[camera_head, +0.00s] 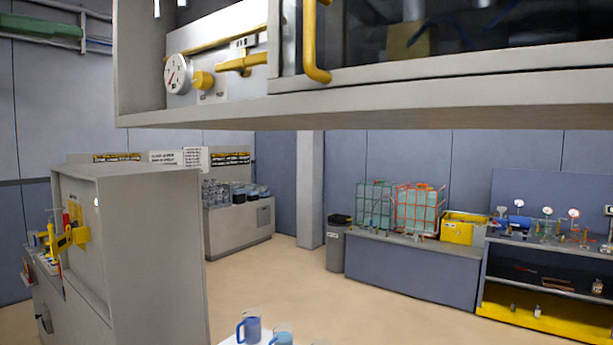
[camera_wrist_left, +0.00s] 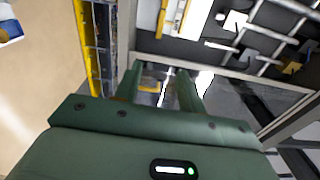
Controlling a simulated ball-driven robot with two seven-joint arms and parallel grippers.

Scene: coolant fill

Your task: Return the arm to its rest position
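In the left wrist view my left gripper (camera_wrist_left: 157,78) shows two dark green fingers with a clear gap between them. It is open, and I see nothing held between the fingers. Grey and metallic surfaces show beyond the fingertips. Neither gripper shows in the head view, and my right gripper is in no view.
A large grey housing (camera_head: 400,100) with a pressure gauge (camera_head: 178,74) and yellow pipes hangs across the top. A grey cabinet (camera_head: 150,250) stands left. A blue mug (camera_head: 250,328) is at the bottom edge. A bin (camera_head: 336,248) stands farther back, with open floor (camera_head: 290,290) before it.

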